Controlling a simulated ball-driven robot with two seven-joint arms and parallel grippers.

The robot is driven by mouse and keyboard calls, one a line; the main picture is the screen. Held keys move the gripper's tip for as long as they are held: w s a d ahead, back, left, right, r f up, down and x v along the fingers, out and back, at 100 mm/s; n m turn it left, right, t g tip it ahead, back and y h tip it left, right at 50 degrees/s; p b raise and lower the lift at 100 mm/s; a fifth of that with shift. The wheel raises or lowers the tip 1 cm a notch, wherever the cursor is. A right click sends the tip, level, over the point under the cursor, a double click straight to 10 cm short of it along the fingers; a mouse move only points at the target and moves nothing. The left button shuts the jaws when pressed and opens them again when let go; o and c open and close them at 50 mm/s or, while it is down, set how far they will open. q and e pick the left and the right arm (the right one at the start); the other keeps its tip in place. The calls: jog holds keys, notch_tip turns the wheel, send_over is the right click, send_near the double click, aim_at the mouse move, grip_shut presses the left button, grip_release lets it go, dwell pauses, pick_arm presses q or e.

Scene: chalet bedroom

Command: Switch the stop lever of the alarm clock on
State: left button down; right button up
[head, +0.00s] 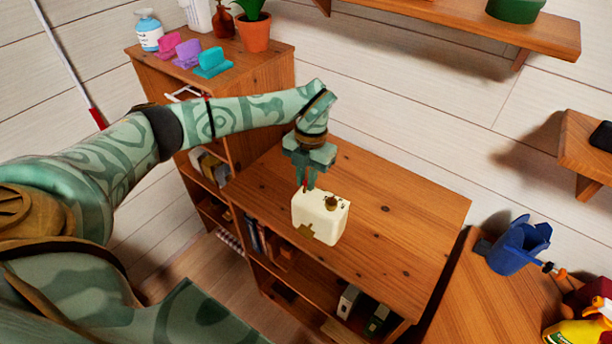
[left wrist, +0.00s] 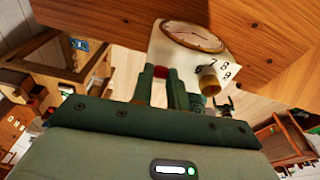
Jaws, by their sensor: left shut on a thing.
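The cream, box-shaped alarm clock (head: 322,222) stands on the wooden shelf unit's top, with brass-coloured parts on its top and side. In the left wrist view the clock (left wrist: 178,58) shows a round dial, printed numbers and a brass knob (left wrist: 209,83). My left gripper (head: 306,184) reaches down at the clock's back left edge. In the wrist view its fingers (left wrist: 161,76) are closed around a small red piece, which looks like the stop lever (left wrist: 160,72). The lever's exact position is mostly hidden by the fingers. My right gripper is in neither view.
The shelf top (head: 400,230) is bare around the clock. A blue watering can (head: 516,247) stands at right. Wall shelves (head: 490,25) hang above.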

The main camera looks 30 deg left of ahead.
pick_arm(q)
jog(key=c, duration=1.4)
grip_release()
jog(key=shift+o, duration=0.2)
notch_tip(320, 180, up, 16)
jog(key=w, duration=0.2)
jog(key=shift+w, duration=0.15)
